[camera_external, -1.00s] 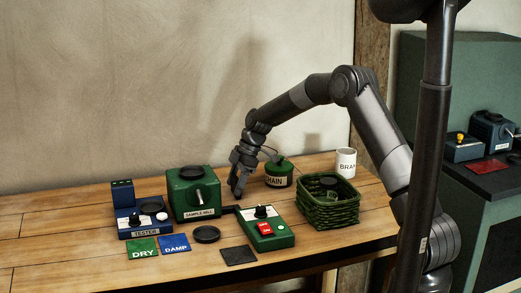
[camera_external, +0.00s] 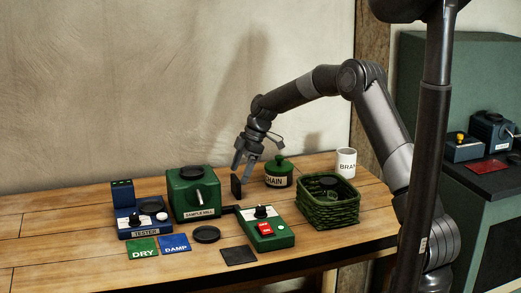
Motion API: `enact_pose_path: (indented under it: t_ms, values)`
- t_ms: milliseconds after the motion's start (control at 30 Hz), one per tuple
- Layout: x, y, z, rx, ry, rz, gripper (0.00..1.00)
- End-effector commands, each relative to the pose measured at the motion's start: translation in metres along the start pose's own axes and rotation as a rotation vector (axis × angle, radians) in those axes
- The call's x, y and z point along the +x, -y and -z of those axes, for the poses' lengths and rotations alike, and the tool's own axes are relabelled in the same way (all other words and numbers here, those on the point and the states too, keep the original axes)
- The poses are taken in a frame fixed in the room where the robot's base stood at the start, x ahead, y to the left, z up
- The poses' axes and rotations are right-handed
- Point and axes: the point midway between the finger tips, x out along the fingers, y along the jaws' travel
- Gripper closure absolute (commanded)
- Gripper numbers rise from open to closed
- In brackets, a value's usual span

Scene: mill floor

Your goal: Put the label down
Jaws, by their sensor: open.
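My gripper (camera_external: 243,171) is open above the bench, behind and right of the green sample mill (camera_external: 193,203). Just below its fingertips a small dark flat piece (camera_external: 236,187) stands upright on the bench; it may be the label, but no writing can be made out on it. The fingers appear to be just clear of it. A green DRY card (camera_external: 142,248) and a blue DAMP card (camera_external: 175,243) lie flat at the front left.
A blue tester (camera_external: 145,226) stands left. A green lidded pot (camera_external: 279,174), a green basket (camera_external: 342,211) and a white mug (camera_external: 346,163) are on the right. A green control box (camera_external: 277,238), a round black dish (camera_external: 206,234) and a dark square mat (camera_external: 239,255) are in front.

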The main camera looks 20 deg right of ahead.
Motion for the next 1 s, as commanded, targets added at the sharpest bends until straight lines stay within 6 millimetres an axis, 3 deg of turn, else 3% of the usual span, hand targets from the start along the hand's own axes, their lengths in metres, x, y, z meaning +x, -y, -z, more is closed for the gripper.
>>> enact_pose_path:
  t_ms: [100, 300, 700, 867, 1000]
  values:
    - [-0.028, -0.001, 0.0, 0.001, -0.001, -0.004, 0.15]
    - [-0.061, -0.001, 0.0, 0.001, -0.001, -0.002, 0.15]
    - [-0.08, 0.004, 0.0, 0.012, 0.007, -0.006, 0.15]
    - [-0.113, 0.027, -0.002, 0.097, 0.047, -0.047, 0.15]
    - [-0.152, 0.062, -0.01, 0.231, 0.094, -0.11, 0.15]
